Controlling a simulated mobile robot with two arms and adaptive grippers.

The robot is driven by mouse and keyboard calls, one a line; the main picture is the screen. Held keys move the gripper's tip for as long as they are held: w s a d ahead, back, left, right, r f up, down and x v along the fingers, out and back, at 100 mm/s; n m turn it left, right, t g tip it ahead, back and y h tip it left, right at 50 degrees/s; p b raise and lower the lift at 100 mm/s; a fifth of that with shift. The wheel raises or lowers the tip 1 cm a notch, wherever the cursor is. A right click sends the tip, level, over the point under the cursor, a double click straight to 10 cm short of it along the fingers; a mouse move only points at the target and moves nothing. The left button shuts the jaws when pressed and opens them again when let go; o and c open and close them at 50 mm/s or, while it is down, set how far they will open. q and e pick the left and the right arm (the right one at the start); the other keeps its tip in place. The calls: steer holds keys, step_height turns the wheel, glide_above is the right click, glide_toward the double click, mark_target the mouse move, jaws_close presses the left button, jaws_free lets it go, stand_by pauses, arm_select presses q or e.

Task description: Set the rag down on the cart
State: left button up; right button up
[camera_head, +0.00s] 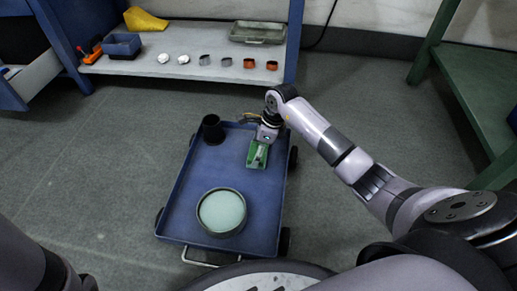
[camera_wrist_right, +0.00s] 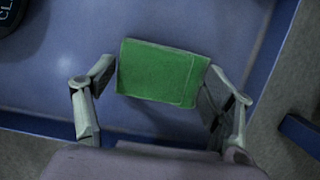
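The green rag (camera_wrist_right: 160,75) is a flat rectangular piece between the fingers of my right gripper (camera_wrist_right: 158,80) in the wrist view. The fingers stand at its left and right edges and appear closed on it. In the head view, the rag (camera_head: 250,160) is over the far right part of the blue cart (camera_head: 187,208), with my right gripper (camera_head: 259,150) at it. I cannot tell whether its underside touches the cart. My left gripper is not in view.
A black cup (camera_head: 212,131) stands at the cart's far left corner. A round container with a pale green top (camera_head: 221,212) stands near the cart's front. The middle of the cart is bare. A shelf (camera_head: 130,68) with small items is behind, and a green bench (camera_head: 470,85) is at right.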

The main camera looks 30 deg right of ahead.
steer(key=o, duration=0.4)
